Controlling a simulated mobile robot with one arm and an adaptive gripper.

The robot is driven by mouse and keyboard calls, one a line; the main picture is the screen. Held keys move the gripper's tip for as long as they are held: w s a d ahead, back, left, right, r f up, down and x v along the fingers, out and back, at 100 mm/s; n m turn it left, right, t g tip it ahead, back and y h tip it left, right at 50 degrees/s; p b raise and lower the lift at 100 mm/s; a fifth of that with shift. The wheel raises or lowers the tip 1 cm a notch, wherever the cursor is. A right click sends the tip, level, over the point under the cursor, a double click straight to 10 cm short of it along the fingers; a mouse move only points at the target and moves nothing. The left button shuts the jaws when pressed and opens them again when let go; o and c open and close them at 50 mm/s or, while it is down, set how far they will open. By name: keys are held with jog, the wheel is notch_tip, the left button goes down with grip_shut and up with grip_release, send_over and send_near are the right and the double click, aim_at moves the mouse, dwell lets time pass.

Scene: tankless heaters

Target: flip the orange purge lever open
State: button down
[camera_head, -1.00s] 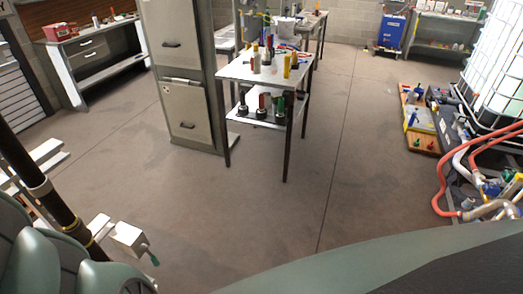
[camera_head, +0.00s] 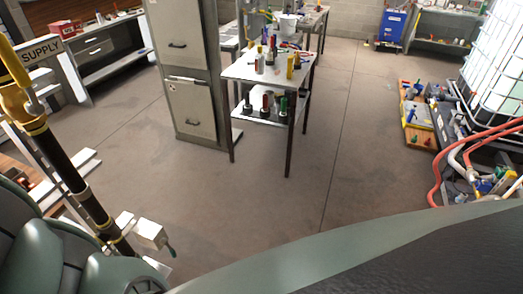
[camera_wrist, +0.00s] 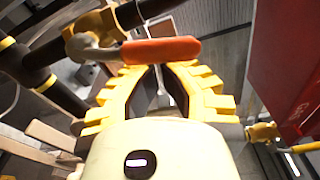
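The orange purge lever (camera_wrist: 160,50) lies roughly crosswise just past my fingertips in the wrist view. Its metal stem joins a yellow brass valve body (camera_wrist: 97,36) on a dark pipe at the upper left. My gripper (camera_wrist: 156,68) has ridged yellow fingers that converge to nearly meeting tips, with nothing seen between them. The tips are very near the lever's underside in the picture; I cannot tell whether they touch it. My gripper and the orange lever are not recognisable in the head view.
A dark pipe with yellow fittings (camera_head: 32,108) and a SUPPLY sign (camera_head: 42,56) stand at the left in the head view. A red panel (camera_wrist: 295,65) is close on the right in the wrist view. A cabinet (camera_head: 190,85) and workbench (camera_head: 237,69) stand beyond open floor (camera_head: 270,200).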

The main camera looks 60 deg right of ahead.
jog(key=shift+s+a+r+n+p, duration=0.15)
jog(key=shift+a+r+n+p, duration=0.3)
jog(key=shift+a, duration=0.3)
dwell(0.4)
